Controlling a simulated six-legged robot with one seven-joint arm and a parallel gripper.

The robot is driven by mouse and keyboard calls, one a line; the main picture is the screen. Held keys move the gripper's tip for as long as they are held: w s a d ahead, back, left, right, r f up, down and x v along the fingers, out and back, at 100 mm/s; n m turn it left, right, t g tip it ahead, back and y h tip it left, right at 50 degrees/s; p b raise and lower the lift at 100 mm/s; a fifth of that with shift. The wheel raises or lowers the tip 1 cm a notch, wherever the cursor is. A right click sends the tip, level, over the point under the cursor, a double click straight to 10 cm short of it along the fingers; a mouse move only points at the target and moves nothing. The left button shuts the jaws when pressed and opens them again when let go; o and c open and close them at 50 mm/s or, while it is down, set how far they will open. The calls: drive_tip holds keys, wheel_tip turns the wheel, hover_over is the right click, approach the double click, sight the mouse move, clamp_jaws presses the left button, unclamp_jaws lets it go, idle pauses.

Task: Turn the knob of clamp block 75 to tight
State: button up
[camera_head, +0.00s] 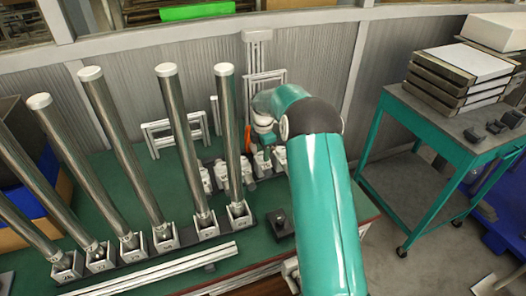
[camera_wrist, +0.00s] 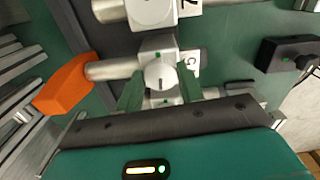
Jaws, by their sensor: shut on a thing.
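In the wrist view, a pale clamp block holds a round white knob (camera_wrist: 160,78) with a dark pointer line that runs roughly up and down the picture. The block's side label (camera_wrist: 193,60) is turned sideways and only partly readable. My gripper (camera_wrist: 160,92) has its two green fingers on either side of the knob, shut on it. A metal rod (camera_wrist: 112,70) enters the block from the left, with an orange end piece (camera_wrist: 62,85). In the head view, the orange piece (camera_head: 247,138) shows beside the small clamp blocks (camera_head: 262,163); my arm hides my fingers and the knob there.
Another clamp block (camera_wrist: 150,12) stands just above in the wrist view. A dark box (camera_wrist: 285,55) sits at right. In the head view, tall metal posts (camera_head: 178,130) stand left of my arm on the green bench (camera_head: 180,250). A teal cart (camera_head: 430,120) is at right.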

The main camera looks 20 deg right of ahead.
drive_tip(key=m, duration=0.8)
drive_tip(key=shift+s+m, duration=0.15)
drive_tip(key=shift+m, duration=0.25)
drive_tip(key=m, duration=0.4)
drive_tip(key=shift+a+m, duration=0.1)
drive_tip(key=shift+m, duration=0.2)
drive_tip(key=m, duration=0.9)
drive_tip(key=shift+a, duration=0.1)
drive_tip(key=m, duration=0.3)
drive_tip(key=shift+a+m, duration=0.1)
drive_tip(key=shift+m, duration=0.2)
drive_tip(key=m, duration=0.8)
drive_tip(key=shift+a+m, duration=0.1)
drive_tip(key=shift+m, duration=0.2)
